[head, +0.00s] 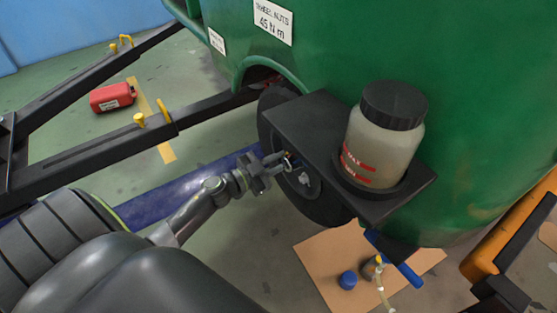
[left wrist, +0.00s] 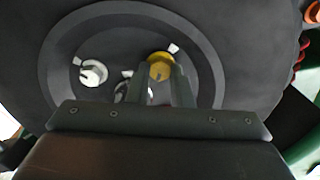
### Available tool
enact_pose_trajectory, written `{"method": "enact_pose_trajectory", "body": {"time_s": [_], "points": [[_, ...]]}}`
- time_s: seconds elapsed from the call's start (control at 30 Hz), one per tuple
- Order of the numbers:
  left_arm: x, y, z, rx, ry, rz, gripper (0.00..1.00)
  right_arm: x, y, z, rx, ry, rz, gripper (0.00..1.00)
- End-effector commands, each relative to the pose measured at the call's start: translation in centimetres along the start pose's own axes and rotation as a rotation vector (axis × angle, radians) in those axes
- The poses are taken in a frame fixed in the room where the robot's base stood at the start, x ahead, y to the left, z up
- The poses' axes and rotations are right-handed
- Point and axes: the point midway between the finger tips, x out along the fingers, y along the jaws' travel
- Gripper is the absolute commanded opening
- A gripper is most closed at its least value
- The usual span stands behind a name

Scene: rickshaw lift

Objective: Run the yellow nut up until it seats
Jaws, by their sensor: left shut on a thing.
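The yellow nut (left wrist: 160,67) is on the hub of the dark wheel (left wrist: 240,40) in the left wrist view. My left gripper (left wrist: 160,82) reaches in from below, its two fingers shut on the nut's sides. A silver nut (left wrist: 93,73) sits to the left on the same hub. Another metal part, partly hidden by a finger, is between them. In the head view my left gripper (head: 282,163) is at the wheel (head: 318,203), beneath the edge of a black shelf. How far the yellow nut sits from the hub face cannot be told. My right gripper is not in view.
The black shelf (head: 300,122) on the green body (head: 480,80) holds a capped jar (head: 385,145) just above my gripper. A cardboard sheet (head: 325,265) with a blue cap (head: 348,280) lies on the floor. A red can (head: 112,97) and dark shafts (head: 80,160) are at left.

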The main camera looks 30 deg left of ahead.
Motion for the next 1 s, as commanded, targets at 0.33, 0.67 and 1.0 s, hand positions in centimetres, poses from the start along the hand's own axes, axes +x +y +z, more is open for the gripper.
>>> {"method": "enact_pose_trajectory", "body": {"time_s": [0.33,0.67,1.0], "points": [[0.0,0.1,0.0,0.314,-0.001,0.000,0.00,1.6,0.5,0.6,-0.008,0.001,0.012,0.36],[0.0,0.3,0.1,0.629,-0.001,0.001,0.00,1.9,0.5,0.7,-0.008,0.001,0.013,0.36],[-0.1,0.4,0.3,0.954,0.000,0.002,0.00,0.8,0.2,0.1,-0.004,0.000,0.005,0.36]]}}
